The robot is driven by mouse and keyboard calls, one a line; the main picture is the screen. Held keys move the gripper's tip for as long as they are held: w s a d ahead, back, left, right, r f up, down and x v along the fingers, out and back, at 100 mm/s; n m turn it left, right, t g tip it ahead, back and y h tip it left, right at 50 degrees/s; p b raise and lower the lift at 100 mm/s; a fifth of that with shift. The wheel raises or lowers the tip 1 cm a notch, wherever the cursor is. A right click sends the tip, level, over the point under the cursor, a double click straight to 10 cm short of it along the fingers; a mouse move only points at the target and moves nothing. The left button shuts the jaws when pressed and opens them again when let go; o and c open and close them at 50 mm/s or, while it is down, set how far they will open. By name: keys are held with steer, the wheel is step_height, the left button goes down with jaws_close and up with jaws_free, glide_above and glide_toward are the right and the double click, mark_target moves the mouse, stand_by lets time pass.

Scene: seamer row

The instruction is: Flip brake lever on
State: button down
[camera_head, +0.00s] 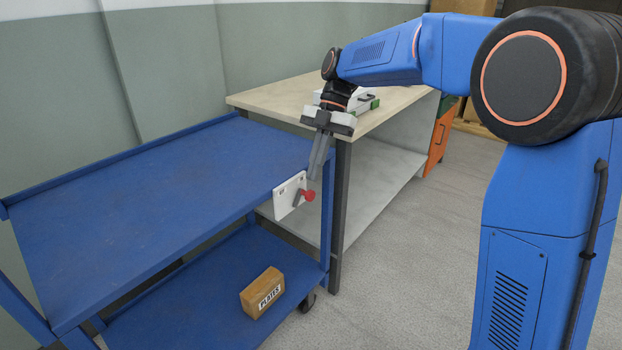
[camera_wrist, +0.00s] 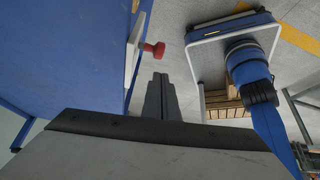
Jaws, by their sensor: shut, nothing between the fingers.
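The brake lever (camera_head: 307,196) has a red knob and sits on a white plate (camera_head: 289,195) fixed to the near right edge of the blue cart's top shelf. In the wrist view the red knob (camera_wrist: 156,49) stands out from the white plate, up and left of the fingertips. My gripper (camera_head: 315,177) is shut and empty, pointing down just above and slightly right of the plate. In the wrist view the closed fingers (camera_wrist: 160,77) show a small gap to the knob. I cannot tell for sure whether they touch anything in the head view.
The blue cart (camera_head: 150,190) has an empty top shelf. A box labelled PLATES (camera_head: 262,293) lies on its lower shelf. A workbench (camera_head: 270,97) stands close behind the cart, with a white and green item (camera_head: 362,103) on it. The floor (camera_head: 410,270) to the right is clear.

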steer(key=w+d, duration=0.1)
steer(key=w+d+r, duration=0.2)
steer(key=w, duration=0.1)
steer(key=shift+r, duration=0.15)
steer(key=s+d+m+t+h, duration=0.1)
steer(key=s+d+m+t, duration=0.4)
steer(key=s+d+m, duration=1.05)
steer(key=s+d+f+m+t, duration=0.1)
steer(key=s+d+f+m, duration=0.2)
steer(key=s+m, duration=0.1)
steer(key=s+d+f+m+t+h, duration=0.1)
steer(key=s+d+f+m+t, duration=0.1)
steer(key=s+m, duration=0.3)
steer(key=s+d+f+m+t+h, duration=0.1)
steer(key=s+d+f+m, duration=0.3)
steer(key=s, duration=0.4)
steer(key=shift+s+d+f+m+t, duration=0.2)
steer(key=shift+d+f+m+t, duration=0.15)
steer(key=shift+f+m, duration=0.3)
